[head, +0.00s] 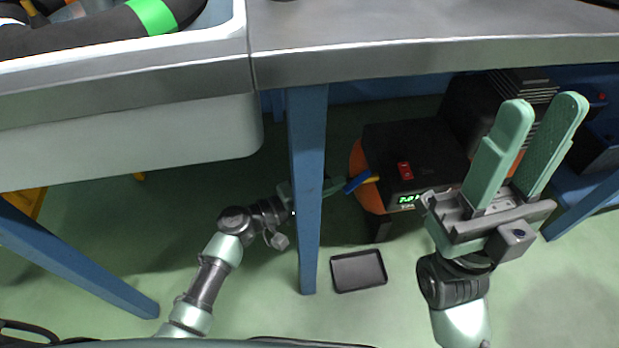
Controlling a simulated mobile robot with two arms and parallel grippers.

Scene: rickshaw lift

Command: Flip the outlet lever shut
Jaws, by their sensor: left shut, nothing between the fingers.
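A black and orange unit (415,150) with a red switch and a lit green display stands on the floor under the bench. A short blue lever-like part (357,183) sticks out at its left side, with a yellow piece (372,179) beside it; I take the blue part for the outlet lever. My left gripper (338,186) reaches behind the blue bench leg, which hides part of it. Its green fingers are shut and empty, with the tips close to the blue part; I cannot tell if they touch. My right gripper (543,108) is open and empty, pointing up at the right.
The blue bench leg (307,220) stands in front of my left wrist. The bench top (420,40) and a white sink (130,140) overhang above. A black tray (358,271) lies on the floor. Dark equipment (480,100) stands behind the unit.

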